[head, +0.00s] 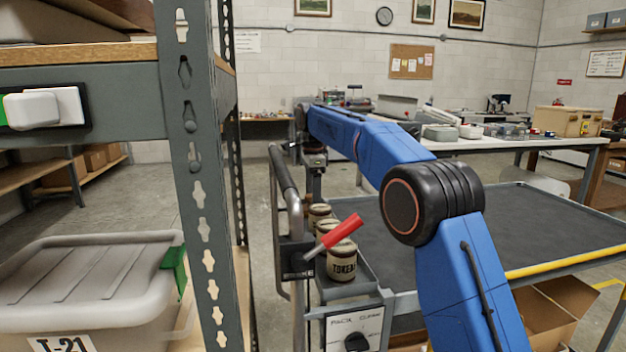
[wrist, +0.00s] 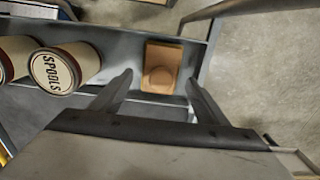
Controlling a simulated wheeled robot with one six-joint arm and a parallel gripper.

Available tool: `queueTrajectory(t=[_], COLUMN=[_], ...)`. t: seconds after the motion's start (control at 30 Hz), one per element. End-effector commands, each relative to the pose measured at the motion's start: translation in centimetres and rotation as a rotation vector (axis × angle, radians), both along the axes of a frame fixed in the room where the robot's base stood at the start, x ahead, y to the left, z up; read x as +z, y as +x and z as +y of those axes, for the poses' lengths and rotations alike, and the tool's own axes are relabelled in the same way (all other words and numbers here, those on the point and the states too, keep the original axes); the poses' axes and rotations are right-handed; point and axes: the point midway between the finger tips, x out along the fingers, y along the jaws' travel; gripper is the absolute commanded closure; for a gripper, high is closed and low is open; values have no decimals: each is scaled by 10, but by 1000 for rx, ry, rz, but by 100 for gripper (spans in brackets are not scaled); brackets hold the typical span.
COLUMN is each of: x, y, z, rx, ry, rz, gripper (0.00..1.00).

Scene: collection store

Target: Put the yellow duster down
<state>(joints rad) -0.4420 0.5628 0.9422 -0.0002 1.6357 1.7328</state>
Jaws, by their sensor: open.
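My gripper (wrist: 160,78) is open, with its two fingers apart and nothing seen held between them. In the wrist view an orange-brown square piece with a round raised middle (wrist: 162,68) lies on the narrow grey tray (wrist: 120,48), beyond and between the fingertips. I cannot tell whether this piece is the duster; no plainly yellow cloth shows in either view. In the head view my gripper (head: 314,160) is at the far end of the cart's narrow tray (head: 352,290), small and partly hidden by my arm.
A jar marked SPOOLS (wrist: 64,70) stands left of the fingers. In the head view, a jar marked TOKENS (head: 341,260) and others stand in a row, near a red-handled lever (head: 340,232). A steel rack post (head: 195,180) is at left. The dark cart top (head: 540,230) looks bare.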

Motion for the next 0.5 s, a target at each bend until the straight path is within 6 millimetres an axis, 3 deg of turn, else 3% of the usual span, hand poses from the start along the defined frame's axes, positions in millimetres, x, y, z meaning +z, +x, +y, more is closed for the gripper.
queueTrajectory(t=[0.2,0.5], x=[41,84], y=[1,1], z=[0,0], rx=[0,0], ry=[2,0], rz=[-3,-1], gripper=[32,32])
